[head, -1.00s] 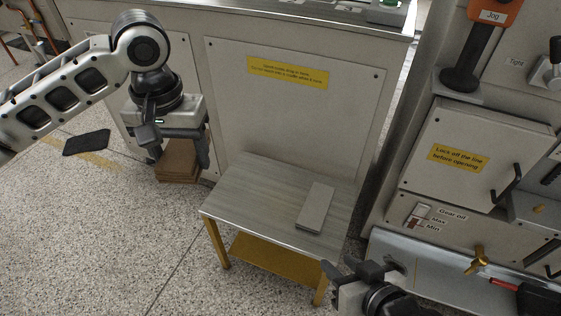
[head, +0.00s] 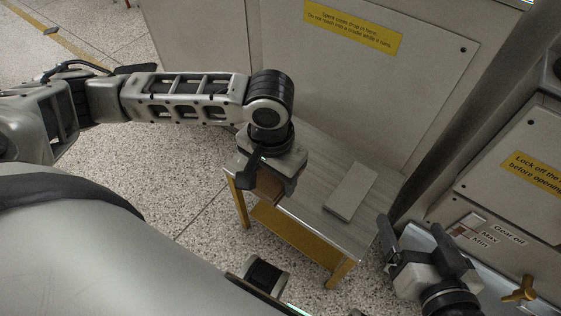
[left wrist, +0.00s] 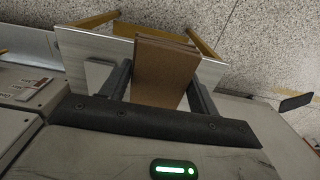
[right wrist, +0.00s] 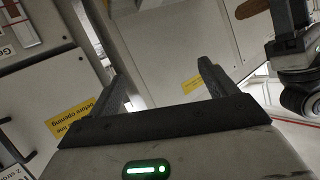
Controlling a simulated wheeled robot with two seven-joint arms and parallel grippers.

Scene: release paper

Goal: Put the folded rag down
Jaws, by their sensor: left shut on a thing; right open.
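The folded rag (head: 267,187) is a brown, layered, flat bundle. My left gripper (head: 268,191) is shut on it, and its lower part is partly hidden by the fingers. In the left wrist view the rag (left wrist: 163,78) stands between the two fingers, against the pale top of a small table (left wrist: 78,50). In the head view the rag is at the left end of the table top (head: 312,178); I cannot tell whether it touches. My right gripper (head: 418,232) is open and empty, to the right of the table.
A grey flat block (head: 352,192) lies on the right part of the table, with bare top between it and the rag. A machine panel (head: 400,80) stands behind the table. A cabinet with a yellow label (head: 535,170) is at right. Speckled floor is open at left.

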